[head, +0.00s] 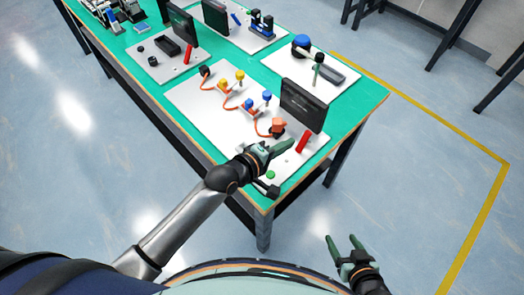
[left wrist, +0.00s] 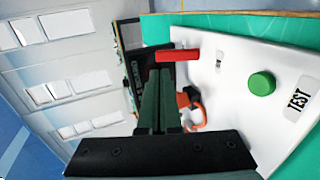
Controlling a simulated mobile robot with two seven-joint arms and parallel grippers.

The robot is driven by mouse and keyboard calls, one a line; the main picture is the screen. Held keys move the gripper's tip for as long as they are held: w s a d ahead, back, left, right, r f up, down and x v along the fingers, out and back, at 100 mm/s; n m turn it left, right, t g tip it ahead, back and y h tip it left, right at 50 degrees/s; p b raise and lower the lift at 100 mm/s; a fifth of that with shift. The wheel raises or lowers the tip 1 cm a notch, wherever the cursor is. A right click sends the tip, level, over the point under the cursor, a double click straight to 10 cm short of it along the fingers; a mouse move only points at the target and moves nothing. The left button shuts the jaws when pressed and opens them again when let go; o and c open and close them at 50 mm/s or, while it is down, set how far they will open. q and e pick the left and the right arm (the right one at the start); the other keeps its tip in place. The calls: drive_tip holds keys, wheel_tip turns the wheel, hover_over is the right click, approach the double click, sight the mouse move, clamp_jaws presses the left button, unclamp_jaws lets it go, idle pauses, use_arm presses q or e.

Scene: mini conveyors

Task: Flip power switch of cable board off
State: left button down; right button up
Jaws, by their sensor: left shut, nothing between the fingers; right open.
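The white cable board (head: 205,115) lies on the green table, with orange cables, yellow and blue knobs and an upright black screen (head: 302,105). A red switch lever (head: 303,142) stands on it near the screen; it also shows as a red bar in the left wrist view (left wrist: 178,55). My left gripper (head: 290,143) is shut and empty, its tips just beside the red lever. In the left wrist view the closed fingers (left wrist: 162,68) end at the lever's lower edge; I cannot tell whether they touch. My right gripper (head: 344,240) is open and empty, off the table.
A green button (left wrist: 262,84) with a TEST label sits on the board's near corner. An orange connector (left wrist: 192,104) is partly behind the fingers. Other white boards (head: 335,83) with parts stand farther along the table (head: 360,100). The floor at right is clear.

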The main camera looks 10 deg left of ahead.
use_arm(q)
drive_tip(key=r+v, duration=0.1)
drive_tip(key=v, duration=0.6)
drive_tip(key=shift+s+r, duration=0.15)
drive_tip(key=shift+r, duration=0.05)
drive_tip(key=s+a+f+m+g+y, duration=0.35)
drive_tip(key=s+a+m, duration=0.25)
drive_tip(key=s+a, duration=0.25)
drive_tip(key=s+a+f+m+g+y, duration=0.2)
drive_tip(key=s+a+m+g+y, duration=0.25)
drive_tip(key=s+a+m, duration=0.35)
drive_tip(key=w+d+f+t+h, duration=0.1)
drive_tip(key=w+d+f+t, duration=0.1)
drive_tip(key=f, duration=0.3)
drive_tip(key=w+d+f+n+t+h, duration=0.1)
drive_tip(key=d+f+t, duration=0.2)
drive_tip(key=f, duration=0.3)
drive_tip(key=shift+w+d+t, duration=0.3)
drive_tip(key=shift+w+t, duration=0.1)
drive_tip(key=shift+t, duration=0.1)
drive_tip(key=shift+f, duration=0.15)
